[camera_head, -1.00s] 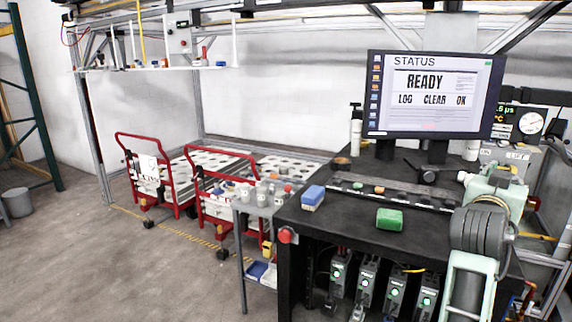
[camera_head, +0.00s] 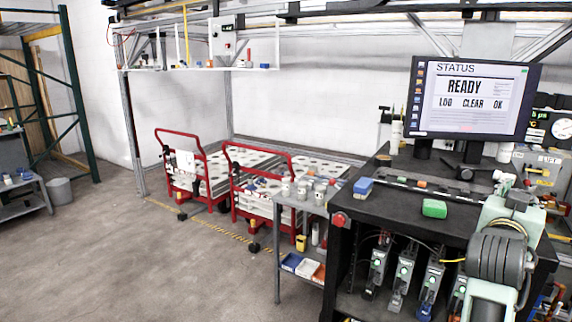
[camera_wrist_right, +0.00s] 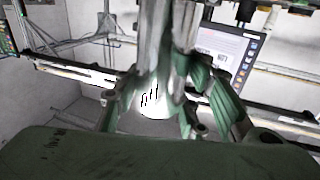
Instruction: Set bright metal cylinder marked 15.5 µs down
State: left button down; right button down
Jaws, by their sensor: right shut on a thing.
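My right gripper (camera_wrist_right: 155,103) is shut on the bright metal cylinder (camera_wrist_right: 152,99) in the right wrist view. The cylinder shows as a white, shiny surface with dark marks between the green fingers. Its marking cannot be read, and parts of it are hidden by the gripper. In the head view my right arm stands at the lower right, in front of the black workbench (camera_head: 455,221), and the cylinder cannot be made out there. My left gripper is not in view.
The black workbench carries a green block (camera_head: 434,208), a blue block (camera_head: 363,187) and a monitor (camera_head: 475,95) reading READY. Left of it are a small grey cart (camera_head: 310,205) with several pots and two red trolleys (camera_head: 178,135). The floor (camera_head: 120,260) at left is open.

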jog(key=s+a+f+n+t+y, duration=0.2)
jog(key=a+f+n+y, duration=0.15)
jog(key=a+f, duration=0.5)
jog(key=s+a+f+n+t+y, duration=0.2)
jog(key=s+a+f+t+y, duration=0.15)
jog(key=a+f, duration=0.5)
jog(key=s+a+f+n+y, duration=0.4)
jog(key=s+a+y, duration=0.2)
jog(key=s+a, duration=0.35)
jog(key=s+a+f, duration=0.1)
jog(key=s+f, duration=0.2)
jog(key=s, duration=0.4)
jog(key=shift+s+f, duration=0.15)
jog(key=shift+f, duration=0.05)
